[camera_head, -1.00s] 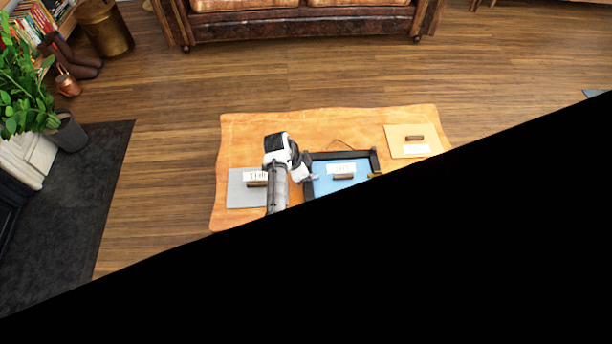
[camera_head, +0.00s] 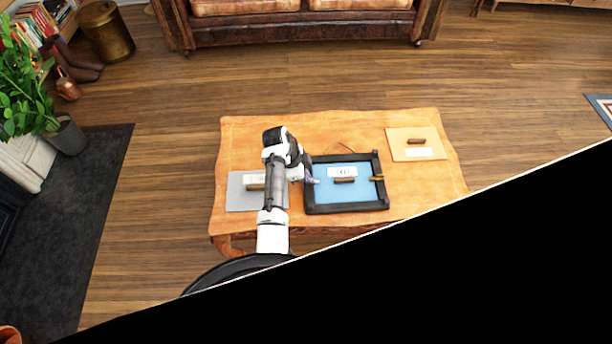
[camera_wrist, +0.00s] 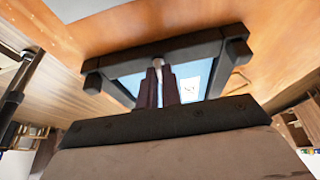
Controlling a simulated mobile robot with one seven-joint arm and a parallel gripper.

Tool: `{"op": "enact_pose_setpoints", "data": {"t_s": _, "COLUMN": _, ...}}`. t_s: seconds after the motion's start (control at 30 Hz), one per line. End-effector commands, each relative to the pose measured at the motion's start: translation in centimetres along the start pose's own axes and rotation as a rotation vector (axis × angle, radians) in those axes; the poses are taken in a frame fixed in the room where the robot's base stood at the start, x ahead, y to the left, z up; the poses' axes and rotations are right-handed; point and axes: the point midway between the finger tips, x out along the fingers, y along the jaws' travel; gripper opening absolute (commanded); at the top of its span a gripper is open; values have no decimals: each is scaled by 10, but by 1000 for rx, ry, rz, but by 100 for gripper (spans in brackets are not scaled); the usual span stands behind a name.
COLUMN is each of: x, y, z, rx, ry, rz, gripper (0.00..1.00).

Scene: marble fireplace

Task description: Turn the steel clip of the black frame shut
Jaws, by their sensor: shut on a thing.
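The black frame (camera_head: 347,208) lies on the wooden table with a blue panel (camera_head: 332,192) inside it. The panel carries a white label and a brown handle. My gripper (camera_head: 311,181) is at the frame's left side. In the wrist view, my gripper's dark fingers (camera_wrist: 158,86) are close together over the black frame (camera_wrist: 195,42). They are shut on the steel clip (camera_wrist: 158,63), of which a small grey piece shows at the fingertips. The fingers hide most of the clip, so its angle cannot be told. A brass-coloured clip (camera_head: 376,178) is at the frame's right side.
The wooden table (camera_head: 300,130) also holds a grey panel (camera_head: 237,202) left of the frame, partly behind my arm, and a tan panel (camera_head: 398,140) at the back right. Both have labels and handles. A large black area hides the lower right of the head view.

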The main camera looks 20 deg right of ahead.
Motion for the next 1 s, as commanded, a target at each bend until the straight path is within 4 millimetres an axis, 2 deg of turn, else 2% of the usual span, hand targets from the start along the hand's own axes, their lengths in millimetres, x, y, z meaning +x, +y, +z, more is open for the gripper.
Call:
{"op": "enact_pose_setpoints", "data": {"t_s": 0.07, "x": 0, "y": 0, "z": 0, "rx": 1, "ry": 0, "rz": 1, "gripper": 0}}
{"op": "enact_pose_setpoints", "data": {"t_s": 0.1, "x": 0, "y": 0, "z": 0, "rx": 1, "ry": 0, "rz": 1, "gripper": 11}}
{"op": "enact_pose_setpoints", "data": {"t_s": 0.23, "x": 0, "y": 0, "z": 0, "rx": 0, "ry": 0, "rz": 1, "gripper": 28}}
{"op": "enact_pose_setpoints", "data": {"t_s": 0.6, "x": -5, "y": 0, "z": 0, "rx": -1, "ry": 0, "rz": -1, "gripper": 28}}
{"op": "enact_pose_setpoints", "data": {"t_s": 0.77, "x": -30, "y": -1, "z": 0, "rx": 1, "ry": 0, "rz": -4, "gripper": 28}}
{"op": "enact_pose_setpoints", "data": {"t_s": 1.0, "x": -86, "y": -1, "z": 1, "rx": 1, "ry": -2, "rz": -5, "gripper": 28}}
